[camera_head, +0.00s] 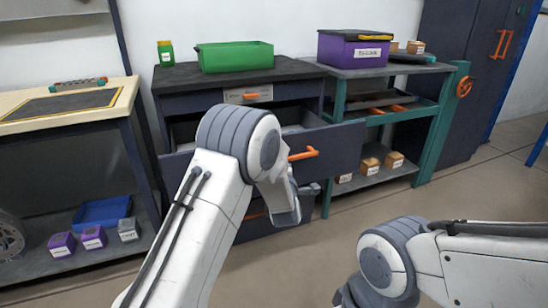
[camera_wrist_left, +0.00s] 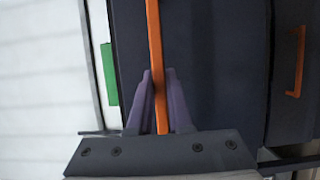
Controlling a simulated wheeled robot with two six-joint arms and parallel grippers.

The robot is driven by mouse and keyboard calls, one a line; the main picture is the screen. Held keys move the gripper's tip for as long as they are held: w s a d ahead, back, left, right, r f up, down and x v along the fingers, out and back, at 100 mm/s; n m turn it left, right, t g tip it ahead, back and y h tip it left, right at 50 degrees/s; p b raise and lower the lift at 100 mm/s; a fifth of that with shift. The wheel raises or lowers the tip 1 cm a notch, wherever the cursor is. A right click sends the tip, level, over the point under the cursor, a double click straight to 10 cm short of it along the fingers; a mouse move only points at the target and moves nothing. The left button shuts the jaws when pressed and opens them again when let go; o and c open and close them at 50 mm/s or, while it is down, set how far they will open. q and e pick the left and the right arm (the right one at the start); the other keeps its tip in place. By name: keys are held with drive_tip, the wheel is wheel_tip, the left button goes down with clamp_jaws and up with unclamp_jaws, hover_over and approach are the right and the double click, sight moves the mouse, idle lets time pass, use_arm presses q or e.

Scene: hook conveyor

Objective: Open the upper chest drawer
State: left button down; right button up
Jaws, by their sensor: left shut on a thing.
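The chest's upper wide drawer (camera_head: 335,145) is pulled partly out, and its dark interior shows on both sides of my left arm. Its orange handle (camera_head: 304,154) shows at the right end; my arm hides the rest. In the left wrist view, the handle (camera_wrist_left: 154,35) runs between the two purple fingers of my left gripper (camera_wrist_left: 158,75), which is shut on it. In the head view, the left fingers are hidden behind my wrist. My right arm is at the lower right, and its fingers are not visible.
A green bin (camera_head: 235,56) and a green jar (camera_head: 165,53) stand on the chest top. A lower drawer handle (camera_wrist_left: 297,62) shows in the wrist view. A teal shelf (camera_head: 432,125) stands close right; floor in front is clear.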

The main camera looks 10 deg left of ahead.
use_arm(q)
drive_tip(key=shift+s+d, duration=0.55)
drive_tip(key=shift+s, duration=0.2)
drive_tip(key=shift+s+d, duration=0.5)
drive_tip(key=shift+s, duration=0.25)
drive_tip(key=c, duration=0.8)
unclamp_jaws()
drive_tip(key=shift+c, duration=0.2)
drive_tip(key=v, duration=1)
drive_tip(key=shift+s+p, duration=0.2)
drive_tip(key=shift+p, duration=0.1)
